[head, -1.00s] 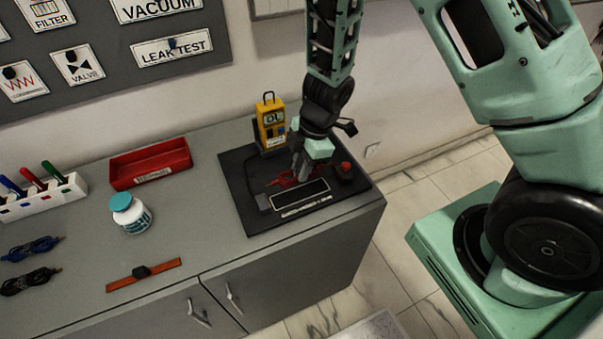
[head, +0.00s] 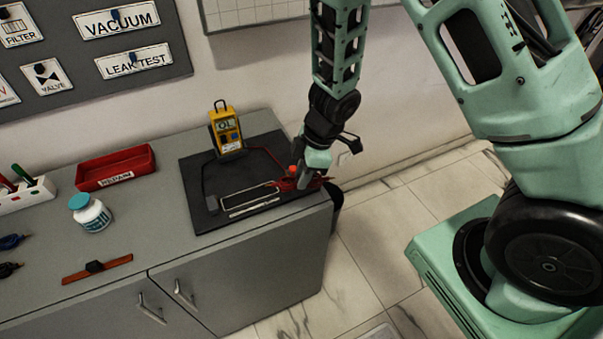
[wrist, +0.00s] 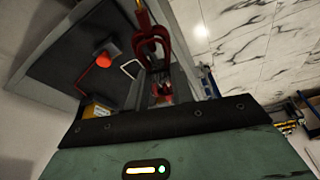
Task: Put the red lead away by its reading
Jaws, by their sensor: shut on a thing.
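The red lead (head: 288,184) is a red bundle in my gripper (head: 303,182), which is shut on it near the right edge of the bench. The lead also shows as a looped red bundle in the wrist view (wrist: 152,42); the jaws partly hide it. A yellow meter (head: 226,129) stands upright at the back of the black mat (head: 203,216), its display appearing to read "OL". A red tray (head: 115,169) with a white label that seems to say "REPAIR" sits left of the mat.
A white bottle with a teal cap (head: 90,213), an orange strip with a black knob (head: 97,268) and a white pen rack (head: 25,195) stand on the left. Floor lies beyond the bench's right edge.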

